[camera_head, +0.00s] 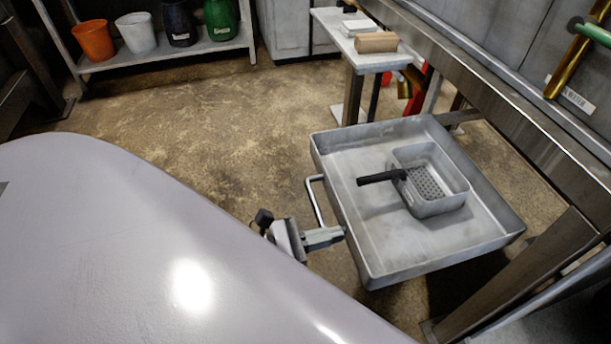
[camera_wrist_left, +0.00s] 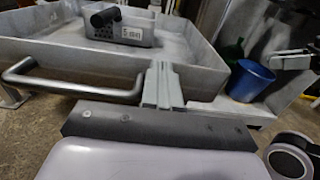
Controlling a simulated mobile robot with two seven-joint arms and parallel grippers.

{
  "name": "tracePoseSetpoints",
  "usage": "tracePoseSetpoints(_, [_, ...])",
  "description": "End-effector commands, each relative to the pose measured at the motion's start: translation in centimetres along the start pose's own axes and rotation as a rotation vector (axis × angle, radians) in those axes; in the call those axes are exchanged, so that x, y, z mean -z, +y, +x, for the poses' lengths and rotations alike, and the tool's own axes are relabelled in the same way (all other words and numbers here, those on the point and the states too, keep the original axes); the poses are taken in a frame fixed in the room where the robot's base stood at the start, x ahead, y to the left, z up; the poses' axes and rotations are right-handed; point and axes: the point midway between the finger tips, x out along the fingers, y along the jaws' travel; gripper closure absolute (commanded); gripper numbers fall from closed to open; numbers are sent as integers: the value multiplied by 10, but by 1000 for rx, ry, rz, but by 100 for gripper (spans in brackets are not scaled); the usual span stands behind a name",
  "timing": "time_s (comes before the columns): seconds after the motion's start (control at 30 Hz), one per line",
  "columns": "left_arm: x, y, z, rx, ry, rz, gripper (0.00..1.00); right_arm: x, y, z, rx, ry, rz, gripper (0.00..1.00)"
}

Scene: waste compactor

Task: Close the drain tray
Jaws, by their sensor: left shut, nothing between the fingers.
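The drain tray (camera_head: 375,250) is a wide, shallow grey metal box that sticks out from the compactor's frame in the head view. Its bar handle (camera_head: 316,200) is on the wall facing me. A perforated strainer box (camera_head: 440,207) with a black grip sits inside the tray. My left gripper (camera_head: 338,235) is shut and empty, with its fingertips at the tray's near wall beside the handle's end. In the left wrist view the shut fingers (camera_wrist_left: 162,80) point at the tray wall, right of the handle (camera_wrist_left: 75,90); contact cannot be told for sure.
The compactor's steel frame (camera_head: 535,265) runs along the right, with a post close to the tray. A small side table (camera_head: 350,50) stands behind the tray. A shelf (camera_head: 165,54) with several buckets is at the back left. Open floor (camera_head: 230,120) lies left of the tray.

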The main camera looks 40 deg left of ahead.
Motion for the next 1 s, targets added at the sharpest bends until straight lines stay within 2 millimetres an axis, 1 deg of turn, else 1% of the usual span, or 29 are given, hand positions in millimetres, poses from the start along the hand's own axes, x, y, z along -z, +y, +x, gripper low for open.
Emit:
tracePoseSetpoints(0.07, [0, 0, 7, 1, -2, 0, 100, 0, 0, 0, 0, 0, 0, 57])
tracePoseSetpoints(0.2, [0, 0, 12, 0, 0, -1, 100, 0, 0, 0, 0, 0, -1, 57])
tracePoseSetpoints(0.53, [0, 0, 13, 0, 0, -1, 100, 0, 0, 0, 1, 1, -1, 57])
tracePoseSetpoints(0.67, [0, 0, 16, 0, -1, -1, 100, 0, 0, 0, 1, 2, -1, 57])
tracePoseSetpoints(0.77, [0, 0, 24, 1, -2, 0, 100, -1, 0, 1, 1, 4, -2, 57])
tracePoseSetpoints(0.87, [0, 0, 39, 1, -4, 0, 100, 0, -1, 2, 3, 9, -4, 57])
tracePoseSetpoints(1.0, [0, 0, 68, 2, -6, 3, 100, 0, -5, 3, 11, 20, -10, 57])
